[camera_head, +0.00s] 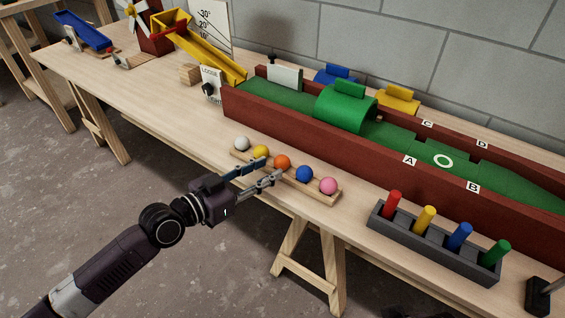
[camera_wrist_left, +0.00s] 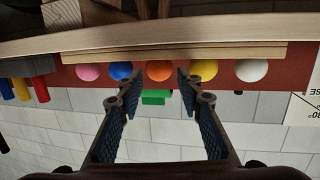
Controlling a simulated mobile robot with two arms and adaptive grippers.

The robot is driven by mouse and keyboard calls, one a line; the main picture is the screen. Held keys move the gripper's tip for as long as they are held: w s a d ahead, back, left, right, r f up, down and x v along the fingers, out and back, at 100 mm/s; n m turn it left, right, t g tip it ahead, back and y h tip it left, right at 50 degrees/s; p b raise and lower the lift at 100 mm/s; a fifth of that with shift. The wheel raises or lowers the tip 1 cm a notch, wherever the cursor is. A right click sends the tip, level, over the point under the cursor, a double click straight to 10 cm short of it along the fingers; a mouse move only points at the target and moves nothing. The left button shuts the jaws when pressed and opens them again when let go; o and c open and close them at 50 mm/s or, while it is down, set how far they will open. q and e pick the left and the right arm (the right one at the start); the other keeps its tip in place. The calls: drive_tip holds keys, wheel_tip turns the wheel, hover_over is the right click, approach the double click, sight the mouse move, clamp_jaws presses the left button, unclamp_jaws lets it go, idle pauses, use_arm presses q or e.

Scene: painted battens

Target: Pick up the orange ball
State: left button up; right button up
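The orange ball (camera_head: 282,162) sits in a row of balls on a wooden rack (camera_head: 321,196) near the table's front edge. In the left wrist view the orange ball (camera_wrist_left: 159,71) shows between the two fingers, with the picture upside down. My left gripper (camera_head: 268,170) is open and empty, at the front of the rack, its fingers pointing at the balls. It also shows in the left wrist view (camera_wrist_left: 156,82). Whether a finger touches any ball I cannot tell. My right gripper is in neither view.
A white ball (camera_head: 242,143) and a yellow ball (camera_head: 260,151) lie left of the orange one. A blue ball (camera_head: 304,174) and a pink ball (camera_head: 328,186) lie right. Behind is a red-walled green course (camera_head: 300,125); a grey peg holder (camera_head: 425,250) stands at right.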

sight(276, 164)
use_arm(q)
drive_tip(key=x, duration=0.4)
drive_tip(key=shift+w+d, duration=0.1)
drive_tip(key=shift+d, duration=0.1)
drive_tip(key=shift+r, duration=0.1)
drive_tip(key=c, duration=0.7)
drive_tip(key=shift+c, duration=0.4)
drive_tip(key=shift+r, duration=0.1)
